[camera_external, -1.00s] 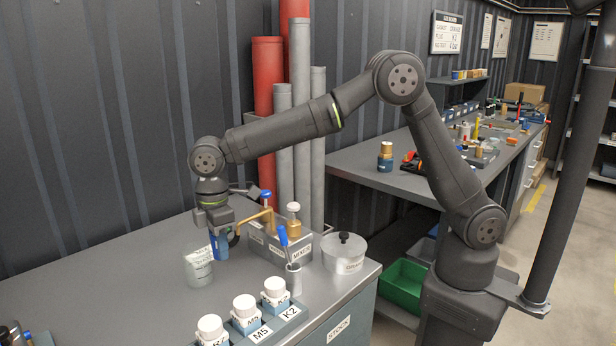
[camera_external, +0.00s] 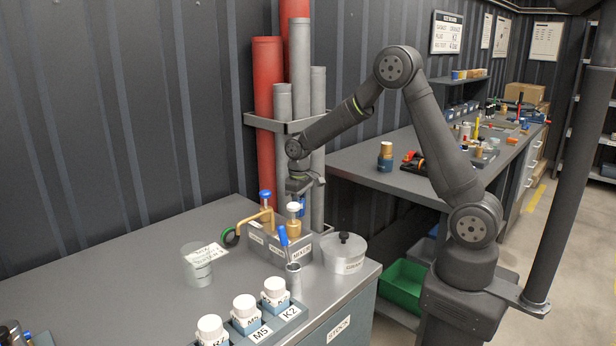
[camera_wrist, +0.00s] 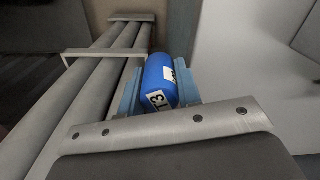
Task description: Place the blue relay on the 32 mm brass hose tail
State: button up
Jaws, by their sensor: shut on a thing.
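The blue relay (camera_wrist: 158,82) is a blue cylinder with white labels, one with black print. In the wrist view it lies between the pale blue jaws of my gripper (camera_wrist: 156,88), which is shut on it. In the external view my gripper (camera_external: 299,203) is raised in front of the grey pipes, above the back right of the near bench. Only a little blue of the relay shows there.
Red and grey pipes (camera_external: 317,130) stand in a rack close behind my gripper. A grey block with brass fittings (camera_external: 266,243), a lidded round tin (camera_external: 344,253), a glass jar (camera_external: 197,270) and white-capped bottles (camera_external: 244,308) stand on the near bench. A green bin (camera_external: 405,284) sits below.

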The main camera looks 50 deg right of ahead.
jog(key=s+d+f+m, duration=0.3)
jog(key=s+d+f, duration=0.2)
jog(key=d+f, duration=0.4)
jog(key=w+d+r, duration=0.2)
jog(key=d+r, duration=0.3)
jog(key=d, duration=0.3)
jog(key=w+d+r+m, duration=0.1)
jog(key=w+d+r, duration=0.1)
jog(key=d+r, duration=0.5)
jog(key=w+d+r, duration=0.3)
jog(key=d, duration=0.7)
jog(key=s+d+r+m, duration=0.1)
jog(key=s+d+r, duration=0.6)
jog(key=d+r, duration=0.35)
jog(key=s+d+r, duration=0.6)
jog(key=d+r, duration=0.3)
jog(key=d, duration=0.3)
send_over(387, 143)
jog(key=f, duration=0.7)
jog(key=shift+s+a, duration=0.1)
jog(key=shift+a, duration=0.15)
jog(key=shift+f, duration=2.05)
